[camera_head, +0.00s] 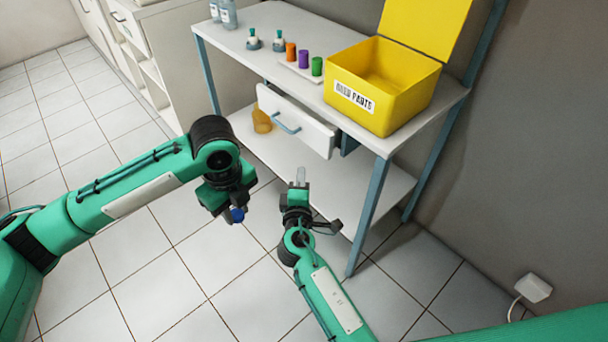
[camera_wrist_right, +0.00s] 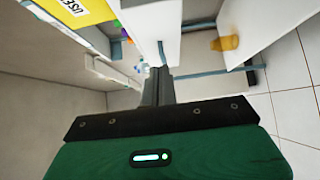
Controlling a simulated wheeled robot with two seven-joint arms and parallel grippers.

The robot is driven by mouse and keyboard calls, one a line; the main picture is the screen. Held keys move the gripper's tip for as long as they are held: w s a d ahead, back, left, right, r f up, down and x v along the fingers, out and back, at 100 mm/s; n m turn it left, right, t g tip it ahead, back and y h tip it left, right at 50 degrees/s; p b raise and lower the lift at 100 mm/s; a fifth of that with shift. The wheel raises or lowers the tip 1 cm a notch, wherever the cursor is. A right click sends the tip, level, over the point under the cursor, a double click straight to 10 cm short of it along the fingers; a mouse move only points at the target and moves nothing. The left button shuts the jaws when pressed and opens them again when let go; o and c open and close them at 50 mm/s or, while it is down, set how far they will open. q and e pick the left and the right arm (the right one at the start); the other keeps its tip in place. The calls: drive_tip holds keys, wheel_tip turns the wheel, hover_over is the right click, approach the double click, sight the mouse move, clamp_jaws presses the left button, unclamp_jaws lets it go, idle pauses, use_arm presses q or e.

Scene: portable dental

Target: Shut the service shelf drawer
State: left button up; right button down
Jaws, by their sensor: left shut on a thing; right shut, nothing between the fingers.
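The service shelf drawer (camera_head: 308,130) is a white drawer under the shelf top. It stands pulled out, with a blue-grey bar handle (camera_head: 285,124) on its front. My right gripper (camera_head: 300,178) is shut and empty, below and in front of the drawer. In the right wrist view its fingertips (camera_wrist_right: 158,72) point towards the white drawer (camera_wrist_right: 150,22); I cannot tell whether they touch it. My left gripper (camera_head: 236,214) is shut on a small blue object (camera_head: 238,215), left of the right gripper and away from the drawer. Most of that object is hidden by the fingers.
A yellow open box (camera_head: 385,85) labelled USED PARTS stands on the shelf top (camera_head: 275,20). Orange, purple and green cylinders (camera_head: 303,59) stand on a small tray beside it. An amber bottle (camera_head: 262,119) is on the lower shelf. The blue front leg (camera_head: 368,215) stands right of my right gripper.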

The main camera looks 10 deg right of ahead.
sight(326, 148)
drive_tip(key=w+d, duration=0.1)
drive_tip(key=w, duration=0.2)
drive_tip(key=w+d, duration=0.1)
drive_tip(key=w, duration=0.2)
drive_tip(key=w+d, duration=0.1)
drive_tip(key=w, duration=0.2)
drive_tip(key=shift+w+d+p, duration=0.1)
drive_tip(key=shift+d+p, duration=0.2)
drive_tip(key=shift+p, duration=0.1)
drive_tip(key=shift+w+d, duration=0.25)
drive_tip(key=shift+d, duration=0.15)
drive_tip(key=w+d, duration=0.1)
drive_tip(key=d, duration=0.1)
drive_tip(key=w+d+b, duration=0.1)
drive_tip(key=d, duration=0.1)
drive_tip(key=shift+w+f, duration=0.1)
drive_tip(key=shift+w, duration=0.3)
drive_tip(key=shift+w+r, duration=0.1)
drive_tip(key=shift+r, duration=0.15)
